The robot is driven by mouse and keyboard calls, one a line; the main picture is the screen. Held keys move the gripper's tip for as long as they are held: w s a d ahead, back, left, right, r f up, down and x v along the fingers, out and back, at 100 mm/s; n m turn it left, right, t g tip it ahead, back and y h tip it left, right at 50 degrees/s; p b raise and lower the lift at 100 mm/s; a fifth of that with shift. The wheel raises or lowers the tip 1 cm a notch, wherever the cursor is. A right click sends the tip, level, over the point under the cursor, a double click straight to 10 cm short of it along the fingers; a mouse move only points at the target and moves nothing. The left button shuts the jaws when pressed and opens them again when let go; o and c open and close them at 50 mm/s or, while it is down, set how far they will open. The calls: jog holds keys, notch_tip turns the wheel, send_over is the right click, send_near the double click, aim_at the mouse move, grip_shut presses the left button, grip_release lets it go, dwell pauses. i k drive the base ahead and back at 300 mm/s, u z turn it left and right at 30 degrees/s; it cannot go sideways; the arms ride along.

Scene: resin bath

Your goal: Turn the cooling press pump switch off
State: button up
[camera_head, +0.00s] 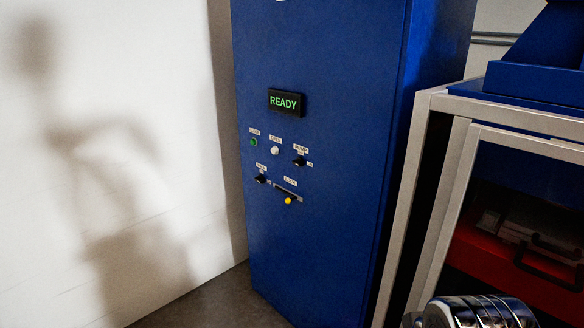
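A tall blue cabinet (330,240) stands in the middle of the view, with a small control panel on its front. The pump switch (299,161) is a small black knob under a white label (301,149) that seems to read PUMP. Small marks sit above and to the right of the knob, and its exact setting is too small to tell. A black display (286,102) above it shows READY in green. My gripper is not in view, and nothing touches the switch.
Near the switch are a green button (253,142), a white button (275,151), another black knob (261,179) and a slot with a yellow knob (288,200). A grey-framed stand (436,150) is close at the right. A white wall (120,80) is at the left.

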aim_at(299, 162)
jog(key=k, duration=0.6)
jog(key=u, duration=0.5)
jog(key=i, duration=0.85)
jog(key=u, duration=0.8)
jog(key=i, duration=0.7)
jog(key=u, duration=0.4)
jog(key=i, duration=1.2)
jog(key=z, duration=0.05)
